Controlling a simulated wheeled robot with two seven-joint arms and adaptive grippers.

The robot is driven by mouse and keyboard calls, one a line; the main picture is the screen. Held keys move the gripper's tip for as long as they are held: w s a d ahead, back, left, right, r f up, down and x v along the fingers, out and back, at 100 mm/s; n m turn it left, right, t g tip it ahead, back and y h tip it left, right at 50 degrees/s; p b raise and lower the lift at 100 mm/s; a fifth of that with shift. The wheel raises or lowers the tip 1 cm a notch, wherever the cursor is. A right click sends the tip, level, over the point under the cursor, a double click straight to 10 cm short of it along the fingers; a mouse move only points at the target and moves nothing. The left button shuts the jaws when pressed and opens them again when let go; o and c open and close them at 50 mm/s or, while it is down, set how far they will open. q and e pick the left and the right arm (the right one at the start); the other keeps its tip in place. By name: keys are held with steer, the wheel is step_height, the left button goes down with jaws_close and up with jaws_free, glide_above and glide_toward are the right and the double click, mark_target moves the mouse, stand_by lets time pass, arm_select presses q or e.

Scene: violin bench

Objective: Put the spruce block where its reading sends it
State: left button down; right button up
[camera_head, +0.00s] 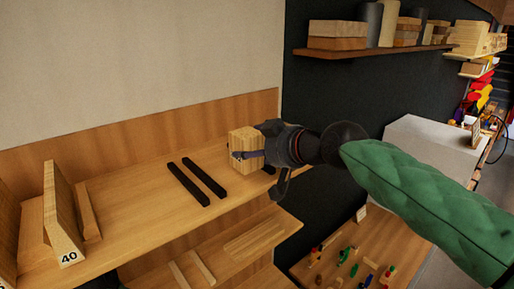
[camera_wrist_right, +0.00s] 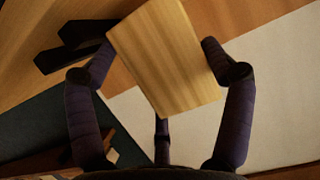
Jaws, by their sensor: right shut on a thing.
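The spruce block (camera_head: 243,138), pale with straight grain, is in my right gripper (camera_head: 250,156) near the right end of the wooden bench (camera_head: 130,178). A dark finger crosses the block's front in the head view. In the right wrist view the block (camera_wrist_right: 165,55) fills the space between the fingers of the right gripper (camera_wrist_right: 160,75). I cannot tell whether its underside touches the bench. A wooden divider marked 40 (camera_head: 66,246) stands at the left of the bench. No reading shows on the block. My left gripper is not in view.
Two parallel black strips (camera_head: 196,181) lie on the bench left of the block. A lower shelf (camera_head: 245,243) holds wooden strips. A wall shelf (camera_head: 375,50) with wood blocks hangs at the back. A low table (camera_head: 352,265) with small coloured pieces stands at the lower right.

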steer(key=shift+f, duration=0.2)
steer(key=shift+f+b, duration=0.35)
steer(key=o, duration=1.1)
steer(key=shift+a, duration=0.1)
steer(key=shift+c, duration=0.2)
steer(key=shift+f, duration=0.1)
steer(key=shift+r+p, duration=0.85)
steer(key=shift+r, duration=0.1)
steer(key=b+v, duration=0.3)
steer(key=v, duration=0.9)
